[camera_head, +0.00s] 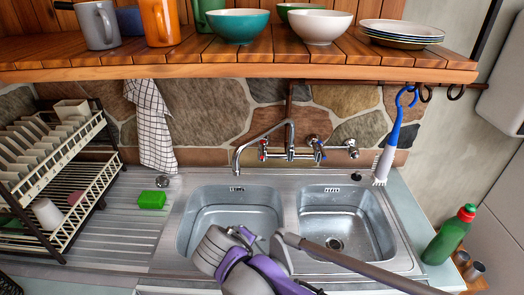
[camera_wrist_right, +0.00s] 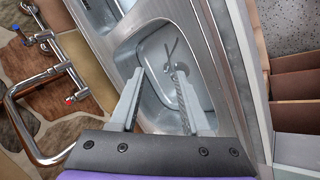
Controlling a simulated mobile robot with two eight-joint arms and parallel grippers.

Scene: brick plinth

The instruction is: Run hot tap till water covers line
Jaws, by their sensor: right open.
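The wall-mounted chrome tap (camera_head: 289,140) stands over the sink, its spout reaching over the left basin (camera_head: 205,195). The hot handle (camera_head: 263,150) has a red mark, the cold handle (camera_head: 318,150) a blue one. The red-marked handle (camera_wrist_right: 70,99) also shows in the right wrist view, left of the fingers. A faint line runs around the inside of the left basin; I cannot tell whether water stands there. My right gripper (camera_head: 245,243) is over the front of the left basin, apart from the tap. Its fingers (camera_wrist_right: 158,100) are open with nothing held. My left gripper is not in view.
A dish rack (camera_head: 72,185) stands at left and a green sponge (camera_head: 152,200) lies on the drainer. The right basin (camera_head: 345,220) looks empty. A green bottle (camera_head: 449,237) stands at right. A wooden shelf (camera_head: 230,68) with crockery hangs above; a brush (camera_head: 388,150) hangs from it.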

